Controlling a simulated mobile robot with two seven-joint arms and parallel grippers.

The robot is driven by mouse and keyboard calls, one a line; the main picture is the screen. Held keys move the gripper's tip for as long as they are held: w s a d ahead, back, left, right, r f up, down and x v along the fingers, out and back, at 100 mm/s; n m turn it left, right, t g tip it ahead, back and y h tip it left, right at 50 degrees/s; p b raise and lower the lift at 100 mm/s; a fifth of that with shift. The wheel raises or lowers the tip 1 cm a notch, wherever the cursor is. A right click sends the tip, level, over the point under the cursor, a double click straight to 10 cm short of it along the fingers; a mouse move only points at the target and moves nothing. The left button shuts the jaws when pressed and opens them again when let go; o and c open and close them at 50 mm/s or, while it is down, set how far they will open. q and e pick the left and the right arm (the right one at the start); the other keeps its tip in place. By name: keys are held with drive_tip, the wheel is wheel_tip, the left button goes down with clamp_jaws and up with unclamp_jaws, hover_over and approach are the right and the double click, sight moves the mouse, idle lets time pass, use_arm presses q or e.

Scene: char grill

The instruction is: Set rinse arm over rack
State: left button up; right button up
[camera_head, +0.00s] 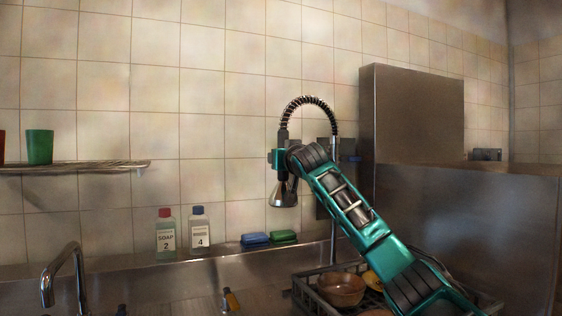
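The rinse arm (309,99) has a dark coiled spring hose that arches over to the left of its upright post. Its metal spray head (284,196) hangs down, in front of the tiled wall. My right gripper (277,158), on a teal arm from the lower right, is at the spray handle just above the head. My wrist partly hides the fingers, so I cannot tell whether they are closed on it. The dark rack (303,299) stands lower right, partly hidden by my arm, holding a brown bowl (341,289) and a yellow dish (373,280). My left gripper is not in view.
A red-capped soap bottle (166,236), a blue-capped bottle (199,232), a blue sponge (255,239) and a green sponge (284,237) line the back ledge. A faucet (66,270) stands left. A wire shelf (75,167) holds a green cup (40,147). A steel panel (418,115) rises right.

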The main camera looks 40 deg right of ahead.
drive_tip(key=shift+w, duration=0.15)
clamp_jaws()
idle(0.6)
